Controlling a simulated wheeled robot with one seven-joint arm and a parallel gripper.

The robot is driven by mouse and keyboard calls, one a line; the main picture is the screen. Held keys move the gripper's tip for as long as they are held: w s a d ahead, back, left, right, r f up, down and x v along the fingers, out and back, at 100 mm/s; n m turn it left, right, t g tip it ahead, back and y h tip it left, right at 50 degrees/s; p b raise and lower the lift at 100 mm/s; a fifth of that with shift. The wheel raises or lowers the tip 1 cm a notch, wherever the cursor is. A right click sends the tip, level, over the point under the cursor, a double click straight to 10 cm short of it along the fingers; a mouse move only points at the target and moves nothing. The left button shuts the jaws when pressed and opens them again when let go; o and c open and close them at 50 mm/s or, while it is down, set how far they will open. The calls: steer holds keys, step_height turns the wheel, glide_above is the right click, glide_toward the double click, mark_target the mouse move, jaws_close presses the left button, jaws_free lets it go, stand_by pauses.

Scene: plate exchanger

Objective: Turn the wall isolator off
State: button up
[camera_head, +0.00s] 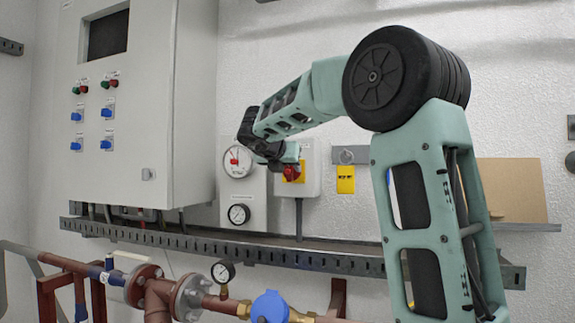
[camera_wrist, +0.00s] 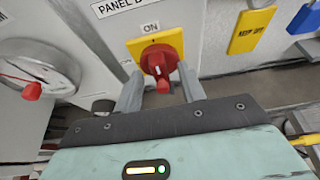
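The wall isolator is a light grey box (camera_head: 311,168) on the wall, with a yellow plate and a red rotary handle (camera_head: 291,173). In the wrist view the red handle (camera_wrist: 158,60) sits on the yellow plate (camera_wrist: 176,40), under an "ON" label (camera_wrist: 151,27). Its grip looks roughly upright in that view. My gripper (camera_wrist: 160,74) is open, with one grey finger on each side of the handle's lower part. I cannot tell whether either finger touches it. In the head view my wrist partly hides the isolator, and the fingertips are not clear.
A gauge with a red pointer (camera_wrist: 36,72) is close at left, above a smaller gauge (camera_head: 239,214). A yellow tag (camera_head: 345,180) and a blue padlock (camera_wrist: 305,19) are at right. A control cabinet (camera_head: 150,130) stands left; a slotted rail (camera_head: 230,249) and pipes run below.

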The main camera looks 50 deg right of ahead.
steer(key=shift+w+d+f, duration=0.1)
steer(key=shift+d, duration=0.15)
jaws_close()
